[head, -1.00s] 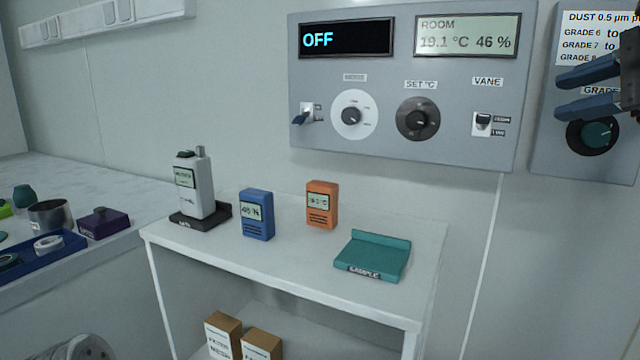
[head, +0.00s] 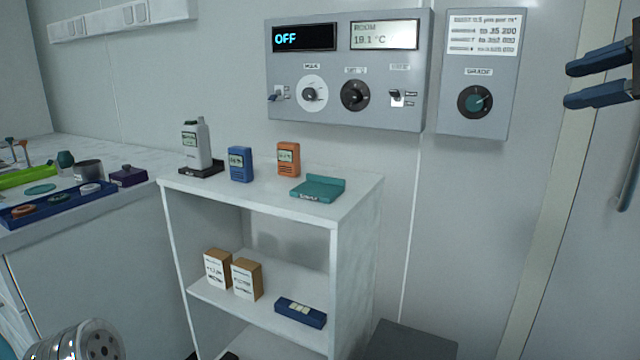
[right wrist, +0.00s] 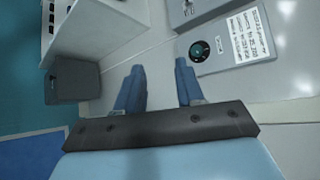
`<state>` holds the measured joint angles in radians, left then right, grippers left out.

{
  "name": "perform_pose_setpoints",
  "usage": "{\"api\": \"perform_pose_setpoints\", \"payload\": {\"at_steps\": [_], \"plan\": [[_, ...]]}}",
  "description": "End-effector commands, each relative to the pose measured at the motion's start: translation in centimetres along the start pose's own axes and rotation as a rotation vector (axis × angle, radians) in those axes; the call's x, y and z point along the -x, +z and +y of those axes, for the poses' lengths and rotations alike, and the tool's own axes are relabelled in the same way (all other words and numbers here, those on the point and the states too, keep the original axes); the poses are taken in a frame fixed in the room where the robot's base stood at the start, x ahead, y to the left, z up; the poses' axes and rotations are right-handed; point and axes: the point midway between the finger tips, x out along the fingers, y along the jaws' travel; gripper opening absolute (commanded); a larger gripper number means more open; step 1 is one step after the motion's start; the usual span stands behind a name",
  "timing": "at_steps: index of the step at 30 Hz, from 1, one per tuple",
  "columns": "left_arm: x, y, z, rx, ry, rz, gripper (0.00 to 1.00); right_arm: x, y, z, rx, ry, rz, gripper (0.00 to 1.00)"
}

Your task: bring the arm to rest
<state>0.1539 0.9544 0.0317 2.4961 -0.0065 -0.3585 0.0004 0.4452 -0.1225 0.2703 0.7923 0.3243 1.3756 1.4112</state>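My right gripper (head: 600,77) shows at the right edge of the head view, right of the grade panel, with its two blue fingers apart and nothing between them. In the right wrist view the gripper (right wrist: 158,84) is also open and empty, and a gap separates both fingers. It appears clear of the wall panels and the shelf. My left gripper is not in the head view; a silvery rounded part of my own body shows at the bottom left.
A white shelf unit (head: 362,205) holds a white bottle device (head: 196,146), a blue meter (head: 240,165), an orange meter (head: 288,160) and a teal sample stand (head: 318,189). The control panel (head: 345,118) reads OFF. The grade panel (head: 452,100) hangs beside it. A grey box (head: 410,343) stands on the floor.

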Motion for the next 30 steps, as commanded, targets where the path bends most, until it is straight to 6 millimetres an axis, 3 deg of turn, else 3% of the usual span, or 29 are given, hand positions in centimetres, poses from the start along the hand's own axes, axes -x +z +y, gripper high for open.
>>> {"api": "perform_pose_setpoints", "payload": {"at_steps": [11,14,20,23,26,30], "plan": [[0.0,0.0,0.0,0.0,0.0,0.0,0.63,-5.5,-2.8,1.1,0.021,0.047,0.006,0.37],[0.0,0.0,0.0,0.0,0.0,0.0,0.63,-7.8,-3.9,1.8,0.031,0.067,0.008,0.37],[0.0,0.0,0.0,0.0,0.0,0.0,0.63,-14.5,-7.0,4.6,0.068,0.129,0.016,0.37],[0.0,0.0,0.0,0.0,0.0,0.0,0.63,-18.8,-8.7,7.1,0.098,0.174,0.017,0.37],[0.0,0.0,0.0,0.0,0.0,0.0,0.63,-24.2,-10.7,11.1,0.144,0.236,0.018,0.37],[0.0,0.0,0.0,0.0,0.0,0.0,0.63,-32.5,-13.1,19.8,0.244,0.351,0.006,0.37]]}}
